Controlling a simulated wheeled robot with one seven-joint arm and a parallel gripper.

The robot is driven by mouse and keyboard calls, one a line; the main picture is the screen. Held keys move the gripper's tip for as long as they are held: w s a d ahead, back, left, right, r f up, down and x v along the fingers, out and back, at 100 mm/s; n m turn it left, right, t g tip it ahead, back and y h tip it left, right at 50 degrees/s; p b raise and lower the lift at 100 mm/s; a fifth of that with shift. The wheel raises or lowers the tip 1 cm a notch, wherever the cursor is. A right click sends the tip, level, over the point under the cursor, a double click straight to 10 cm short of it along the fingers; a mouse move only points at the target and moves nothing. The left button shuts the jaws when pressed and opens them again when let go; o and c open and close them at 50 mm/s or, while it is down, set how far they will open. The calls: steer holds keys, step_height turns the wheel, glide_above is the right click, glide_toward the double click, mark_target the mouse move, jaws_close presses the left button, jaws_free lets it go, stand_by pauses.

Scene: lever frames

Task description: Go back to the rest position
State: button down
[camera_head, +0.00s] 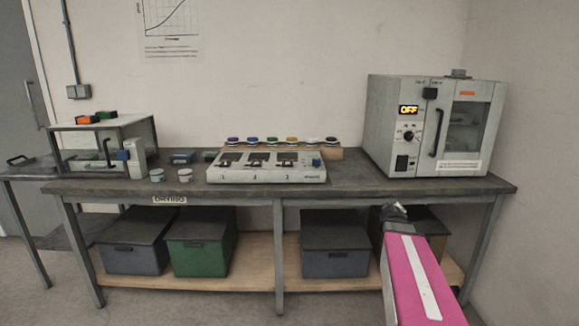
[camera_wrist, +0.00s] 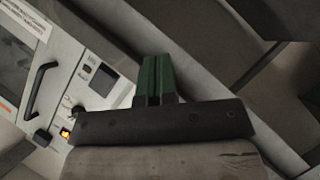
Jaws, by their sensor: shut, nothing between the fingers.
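My gripper (camera_wrist: 157,62) shows in the wrist view. Its two dark green fingers are together, with nothing between them. It is apart from everything around it. In the head view, my pink arm with a white stripe reaches up from the bottom right, in front of the bench (camera_head: 350,187). A dark part at its far end is too small to make out. The white oven (camera_head: 392,130) stands at the bench's right end with its display reading OFF. Its front also shows, tilted, at the left of the wrist view (camera_wrist: 92,95).
A three-station device (camera_head: 265,174) sits mid-bench, with several coloured-lid jars behind it. Two small cups (camera_head: 185,175) stand left of it, near a clear-sided case (camera_head: 85,150). Lidded bins, including a green one (camera_head: 200,252), fill the lower shelf. The bench top before the oven is clear.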

steer(key=s+a+f+m+g+y, duration=0.2)
steer(key=s+a+f+g+y, duration=0.1)
steer(key=s+a+f+g, duration=0.3)
steer(key=s+a+f+m+g+y, duration=0.2)
steer(key=s+a+f+g, duration=0.4)
steer(key=s+a+f, duration=0.4)
steer(key=s+a+m, duration=0.1)
steer(key=s+a, duration=0.4)
steer(key=a, duration=0.2)
steer(key=shift+s+a+f+y, duration=0.15)
steer(key=shift+a+f+y, duration=0.15)
steer(key=shift+a+y, duration=0.1)
steer(key=c, duration=1.8)
jaws_free()
steer(key=shift+d, duration=0.1)
